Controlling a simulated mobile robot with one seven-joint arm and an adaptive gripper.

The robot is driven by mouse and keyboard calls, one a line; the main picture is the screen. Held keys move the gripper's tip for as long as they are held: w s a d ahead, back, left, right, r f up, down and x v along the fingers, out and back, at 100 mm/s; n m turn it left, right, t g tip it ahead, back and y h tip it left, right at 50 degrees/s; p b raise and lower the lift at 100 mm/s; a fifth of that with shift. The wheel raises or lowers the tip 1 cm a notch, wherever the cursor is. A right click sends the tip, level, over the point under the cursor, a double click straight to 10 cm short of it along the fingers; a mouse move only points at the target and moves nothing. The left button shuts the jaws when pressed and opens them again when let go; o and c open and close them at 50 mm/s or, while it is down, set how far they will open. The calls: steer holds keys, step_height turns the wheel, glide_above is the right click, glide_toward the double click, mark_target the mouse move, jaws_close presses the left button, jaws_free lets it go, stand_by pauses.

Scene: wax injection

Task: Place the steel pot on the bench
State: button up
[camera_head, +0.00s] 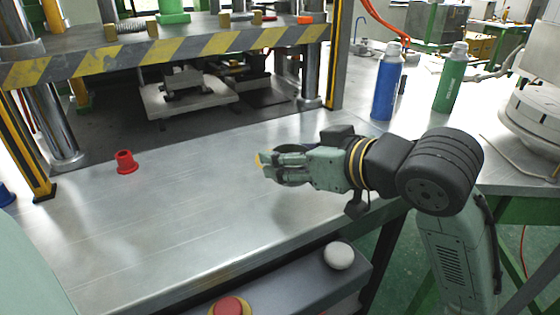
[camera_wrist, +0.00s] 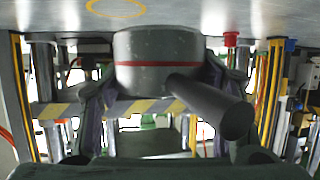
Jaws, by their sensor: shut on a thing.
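The steel pot (camera_wrist: 140,48) is a grey cylinder with a red band and a dark rod-like handle (camera_wrist: 215,108), seen in the wrist view. My gripper (camera_wrist: 155,80) is shut on it, with a finger on each side of its body. In the head view my gripper (camera_head: 272,165) is over the middle of the metal bench (camera_head: 150,220) and hides most of the pot; only a dark curved part shows. The wrist view looks upside down, with the bench at the top. I cannot tell whether the pot touches the bench.
A yellow ring mark (camera_wrist: 115,8) lies on the bench near the pot. A red funnel-like piece (camera_head: 126,162) stands at left. A striped press (camera_head: 170,50) stands behind. Blue (camera_head: 387,82) and green (camera_head: 451,78) bottles stand at the right back.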

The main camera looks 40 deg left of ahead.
steer(key=shift+s+a+f+n+g, duration=0.3)
steer(key=shift+s+f+g, duration=0.15)
steer(key=shift+s, duration=0.35)
steer(key=shift+s+a+f, duration=0.1)
steer(key=shift+a, duration=0.15)
steer(key=w+a, duration=0.3)
steer(key=w+a+f+p, duration=0.1)
steer(key=w+a, duration=0.3)
steer(key=w+a+p, duration=0.1)
steer(key=w+a, duration=0.2)
steer(key=w, duration=0.1)
steer(key=shift+a+f, duration=0.15)
steer(key=shift+w+f, duration=0.15)
steer(key=shift+f, duration=1.65)
steer(key=shift+f, duration=0.25)
steer(key=o, duration=1.2)
steer(key=shift+o, duration=0.2)
steer(key=shift+r, duration=0.1)
